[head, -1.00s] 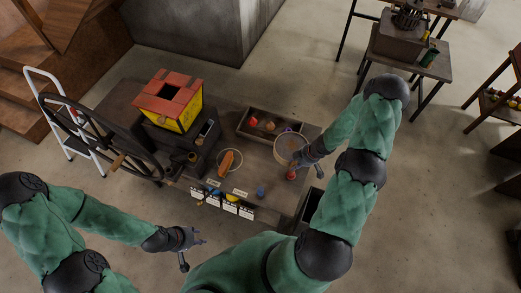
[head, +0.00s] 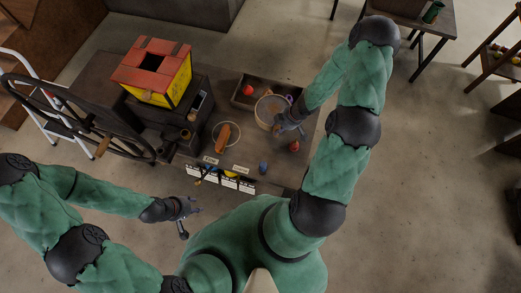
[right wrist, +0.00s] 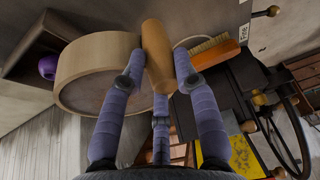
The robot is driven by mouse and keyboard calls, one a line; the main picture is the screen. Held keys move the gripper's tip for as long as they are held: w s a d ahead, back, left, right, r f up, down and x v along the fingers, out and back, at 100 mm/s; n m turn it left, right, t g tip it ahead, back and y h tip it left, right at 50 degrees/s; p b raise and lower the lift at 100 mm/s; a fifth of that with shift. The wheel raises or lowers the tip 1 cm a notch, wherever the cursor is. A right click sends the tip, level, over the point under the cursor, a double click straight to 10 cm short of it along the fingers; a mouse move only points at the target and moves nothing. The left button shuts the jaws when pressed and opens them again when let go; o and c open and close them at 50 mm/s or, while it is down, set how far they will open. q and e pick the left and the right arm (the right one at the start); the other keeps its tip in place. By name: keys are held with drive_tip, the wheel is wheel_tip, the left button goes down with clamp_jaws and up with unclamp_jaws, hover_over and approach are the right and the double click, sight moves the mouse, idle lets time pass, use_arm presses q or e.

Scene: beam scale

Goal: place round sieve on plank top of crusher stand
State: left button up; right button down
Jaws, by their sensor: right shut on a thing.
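The round sieve (head: 268,110) has a pale wooden rim and a flat mesh face; it is tilted in the right wrist view (right wrist: 97,75). My right gripper (head: 285,126) is shut on the sieve's wooden handle (right wrist: 157,58), with fingers on both sides of it (right wrist: 158,88). In the head view the sieve is above the right end of the workbench and covers part of a shallow tray. My left gripper (head: 187,212) is open and empty, in front of the bench at left. A dark stand (head: 428,30) with a plank top is at the upper right, partly cut off; I cannot tell if it is the crusher stand.
The dark workbench (head: 226,176) carries a yellow box with a red brick top (head: 155,70), a brush (head: 223,135), a shallow tray (head: 240,103), a red item (head: 294,146) and a blue item (head: 263,168). A large wheel (head: 105,140) stands left. Open floor lies right.

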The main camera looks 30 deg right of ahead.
drive_tip(key=a+f+b, duration=0.3)
drive_tip(key=b, duration=0.1)
drive_tip(key=a+f+b, duration=0.3)
drive_tip(key=f+b, duration=0.1)
drive_tip(key=b, duration=0.1)
drive_tip(key=a+f+b, duration=0.3)
drive_tip(key=b, duration=0.2)
drive_tip(key=shift+f, duration=0.4)
drive_tip(key=c, duration=0.9)
unclamp_jaws()
drive_tip(key=shift+c, duration=0.2)
